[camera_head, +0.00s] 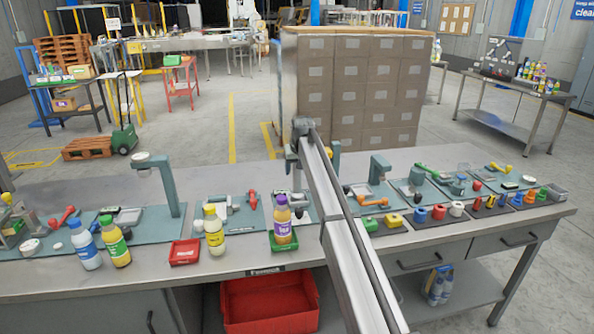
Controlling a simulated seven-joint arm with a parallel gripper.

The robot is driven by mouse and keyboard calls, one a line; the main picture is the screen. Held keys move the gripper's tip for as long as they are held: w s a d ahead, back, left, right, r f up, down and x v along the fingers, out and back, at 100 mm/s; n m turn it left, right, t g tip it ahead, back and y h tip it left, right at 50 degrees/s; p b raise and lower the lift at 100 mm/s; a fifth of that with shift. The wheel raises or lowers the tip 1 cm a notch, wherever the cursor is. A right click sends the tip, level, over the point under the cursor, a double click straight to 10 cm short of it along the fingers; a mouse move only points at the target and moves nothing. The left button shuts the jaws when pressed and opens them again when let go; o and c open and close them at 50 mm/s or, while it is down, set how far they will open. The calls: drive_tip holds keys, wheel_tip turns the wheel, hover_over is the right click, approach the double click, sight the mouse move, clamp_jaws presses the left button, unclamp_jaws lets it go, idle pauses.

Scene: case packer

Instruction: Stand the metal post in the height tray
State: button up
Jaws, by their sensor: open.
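My arm reaches from the bottom of the picture up over the bench. My gripper (292,160) is at its far end, above the back part of the bench. It is small and partly hidden by my own arm. It is open, and I see nothing held in it. Dark mats at the right of the bench carry rows of small upright coloured pieces, among them a blue one (420,215), a red one (438,212) and a white one (456,209). At this size I cannot tell the metal post or the height tray apart from the other small things.
Bottles stand along the front: blue (85,248), green (115,245), yellow (214,235) and purple-labelled (282,222). A red tray (184,252) lies between them. A tall teal stand (168,185) rises at left. Stacked boxes (350,90) stand behind.

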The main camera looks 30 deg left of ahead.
drive_tip(key=v, duration=1.1)
drive_tip(key=shift+r, duration=0.2)
